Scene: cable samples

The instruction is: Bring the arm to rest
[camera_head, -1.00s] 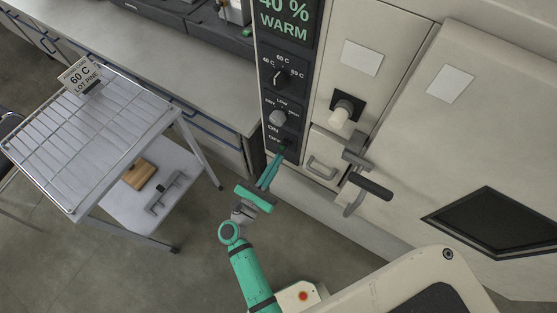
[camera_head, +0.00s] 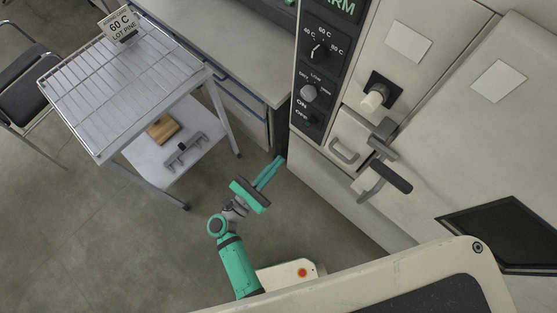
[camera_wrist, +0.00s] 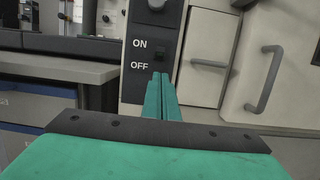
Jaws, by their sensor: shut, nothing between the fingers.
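My gripper (camera_head: 279,162) is green, shut and empty. In the head view it hangs over the floor, between the rack cart and the cabinet, clear of the control panel (camera_head: 322,62). In the wrist view my shut fingers (camera_wrist: 161,80) point towards the panel's lower part. The ON/OFF switch (camera_wrist: 159,54) shows just above the fingertips there. The fingers look apart from the switch.
The cabinet's door handle (camera_head: 388,177) juts out at right. Open floor (camera_head: 120,245) lies lower left.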

